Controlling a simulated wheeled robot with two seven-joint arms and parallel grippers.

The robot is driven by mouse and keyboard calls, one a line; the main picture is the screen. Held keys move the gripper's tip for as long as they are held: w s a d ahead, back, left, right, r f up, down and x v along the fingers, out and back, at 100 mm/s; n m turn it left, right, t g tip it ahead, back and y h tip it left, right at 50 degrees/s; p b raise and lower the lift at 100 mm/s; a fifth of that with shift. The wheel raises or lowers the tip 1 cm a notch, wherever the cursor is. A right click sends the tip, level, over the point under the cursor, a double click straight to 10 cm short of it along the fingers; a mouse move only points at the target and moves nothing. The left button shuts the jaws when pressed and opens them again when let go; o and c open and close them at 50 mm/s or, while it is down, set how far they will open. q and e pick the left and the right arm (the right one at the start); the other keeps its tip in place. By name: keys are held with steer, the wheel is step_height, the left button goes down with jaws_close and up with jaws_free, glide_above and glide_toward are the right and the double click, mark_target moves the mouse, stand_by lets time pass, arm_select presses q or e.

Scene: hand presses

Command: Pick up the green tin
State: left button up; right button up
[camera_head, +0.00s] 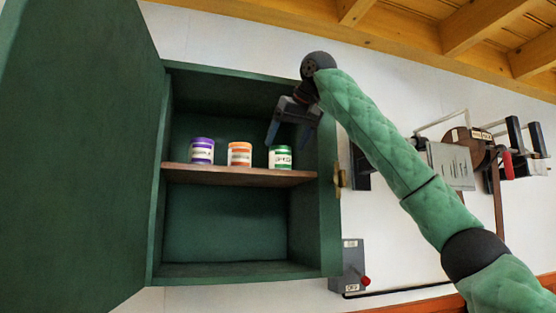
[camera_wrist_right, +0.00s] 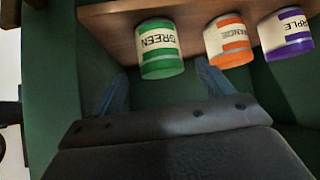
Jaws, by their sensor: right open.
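The green tin (camera_head: 280,157) is white with green bands and stands upright at the right end of the cabinet's wooden shelf. My right gripper (camera_head: 291,136) is open and empty, just above the green tin in the head view. In the right wrist view the green tin (camera_wrist_right: 159,50) appears beyond the fingertips, lined up with the gap between the two blue fingers. I cannot tell whether a finger touches it. My left gripper is not in view.
An orange tin (camera_head: 240,154) and a purple tin (camera_head: 201,151) stand left of the green tin on the shelf (camera_head: 218,174). The green cabinet's door (camera_head: 75,150) is open to the left. The cabinet's right wall (camera_head: 329,200) is close to my right gripper. The lower compartment is empty.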

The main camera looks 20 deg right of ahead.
mark_target(278, 159)
steer(key=shift+w+f, duration=0.25)
steer(key=shift+w, duration=0.05)
steer(key=p+x, duration=0.3)
steer(key=x, duration=0.1)
steer(key=shift+a+r+p, duration=0.1)
steer(key=shift+r+p, duration=0.05)
steer(key=shift+p, duration=0.15)
steer(key=shift+w+f+p, duration=0.4)
steer(key=shift+w+f, duration=0.05)
steer(key=shift+f, duration=0.15)
steer(key=shift+w+a+f, duration=0.2)
steer(key=shift+w+f, duration=0.25)
steer(key=shift+s+r, duration=0.15)
steer(key=shift+s, duration=0.05)
steer(key=c, duration=1.2)
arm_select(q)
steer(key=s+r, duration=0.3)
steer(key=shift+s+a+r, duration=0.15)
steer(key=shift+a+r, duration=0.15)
arm_select(e)
steer(key=shift+o, duration=0.2)
